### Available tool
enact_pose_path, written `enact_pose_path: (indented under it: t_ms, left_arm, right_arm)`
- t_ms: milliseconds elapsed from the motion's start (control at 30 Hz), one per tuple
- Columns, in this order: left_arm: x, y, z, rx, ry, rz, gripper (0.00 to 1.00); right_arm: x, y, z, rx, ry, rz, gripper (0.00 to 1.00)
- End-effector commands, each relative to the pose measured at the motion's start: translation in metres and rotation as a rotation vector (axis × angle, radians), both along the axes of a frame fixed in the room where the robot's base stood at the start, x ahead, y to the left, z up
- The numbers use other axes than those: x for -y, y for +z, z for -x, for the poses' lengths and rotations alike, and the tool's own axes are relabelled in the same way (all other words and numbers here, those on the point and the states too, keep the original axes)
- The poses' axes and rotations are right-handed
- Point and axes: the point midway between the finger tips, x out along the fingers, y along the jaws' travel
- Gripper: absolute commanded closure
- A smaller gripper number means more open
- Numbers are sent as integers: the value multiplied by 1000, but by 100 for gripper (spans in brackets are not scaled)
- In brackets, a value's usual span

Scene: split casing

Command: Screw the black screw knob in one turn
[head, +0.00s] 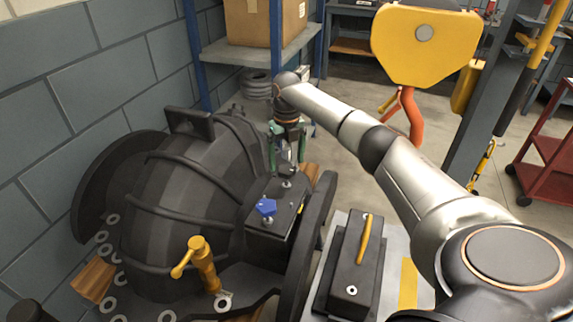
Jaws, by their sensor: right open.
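A dark casing (180,210) with ribs fills the left of the head view. A black box-shaped block (270,232) is on its right side, with a blue knob (265,207) and small metal fittings (287,183) on top. My right gripper (286,165) points down just above the far end of this block, behind the blue knob. Its green-sided fingers are open. I cannot make out the black screw knob; the fingers may hide it. My left gripper is out of view.
A yellow handle (203,265) stands up from the casing's front. A black box with a yellow grip (362,240) sits on a light plate to the right. A shelf with a cardboard box (265,22) is behind, and a red cart (548,150) stands far right.

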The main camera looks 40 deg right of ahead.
Motion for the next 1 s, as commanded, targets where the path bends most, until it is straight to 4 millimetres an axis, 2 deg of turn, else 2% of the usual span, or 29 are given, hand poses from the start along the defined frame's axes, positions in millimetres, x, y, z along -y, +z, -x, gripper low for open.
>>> enact_pose_path:
  t_ms: [33, 200, 533, 1000]
  left_arm:
    - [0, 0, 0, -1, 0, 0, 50]
    - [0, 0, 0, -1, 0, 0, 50]
    - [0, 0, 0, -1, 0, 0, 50]
    - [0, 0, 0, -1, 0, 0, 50]
  right_arm:
    - [0, -8, 1, -4, 0, 0, 9]
    - [0, -22, 0, -1, 1, 1, 9]
    - [0, -25, 0, 0, 2, 0, 9]
    - [0, -25, 0, 0, 1, 0, 61]
